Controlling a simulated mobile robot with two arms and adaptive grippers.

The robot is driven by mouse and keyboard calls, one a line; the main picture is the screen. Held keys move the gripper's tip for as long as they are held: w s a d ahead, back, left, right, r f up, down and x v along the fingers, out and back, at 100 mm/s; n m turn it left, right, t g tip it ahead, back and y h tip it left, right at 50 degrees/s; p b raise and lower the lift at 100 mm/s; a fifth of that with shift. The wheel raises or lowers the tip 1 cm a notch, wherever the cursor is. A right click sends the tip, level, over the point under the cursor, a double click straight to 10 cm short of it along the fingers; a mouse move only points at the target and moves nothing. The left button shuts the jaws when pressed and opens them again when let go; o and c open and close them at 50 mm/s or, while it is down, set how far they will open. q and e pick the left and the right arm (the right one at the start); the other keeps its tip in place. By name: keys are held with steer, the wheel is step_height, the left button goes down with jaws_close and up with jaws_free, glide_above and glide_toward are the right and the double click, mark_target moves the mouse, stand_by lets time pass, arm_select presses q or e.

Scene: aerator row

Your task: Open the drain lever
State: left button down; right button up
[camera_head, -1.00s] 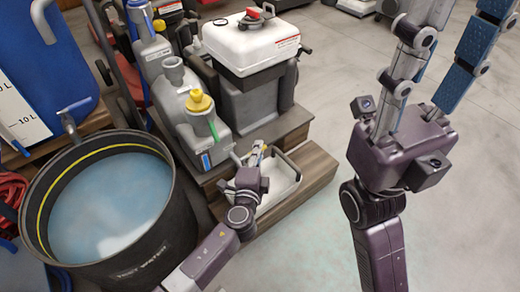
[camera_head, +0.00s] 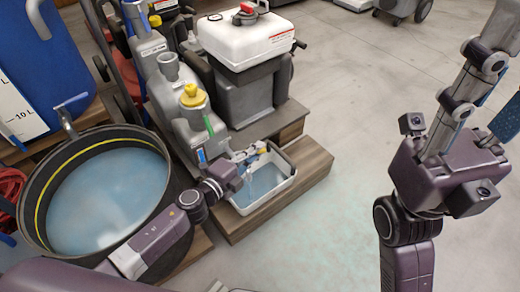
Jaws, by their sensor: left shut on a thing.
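The grey machine with a yellow cap (camera_head: 196,120) stands on a wooden step. Small yellow and blue fittings (camera_head: 258,148) stick out low on its right side, where the drain lever is; its exact shape is too small to tell. My left gripper (camera_head: 238,164) reaches in from the lower left and is shut at these fittings, apparently on the drain lever. A white tray (camera_head: 286,184) sits on the step below them. Bluish water shows in the tray, with what looks like a thin stream above it.
A large black tub of bluish water (camera_head: 178,195) stands at the left, close to my left arm. A white-topped tank (camera_head: 245,42) stands behind the tray. A blue canister (camera_head: 45,60) is at the far left. The floor (camera_head: 340,110) at the right is clear.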

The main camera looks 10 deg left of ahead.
stand_by(0.3)
arm_select(q)
steer(key=c, duration=2)
jaws_free()
steer(key=shift+o, duration=0.2)
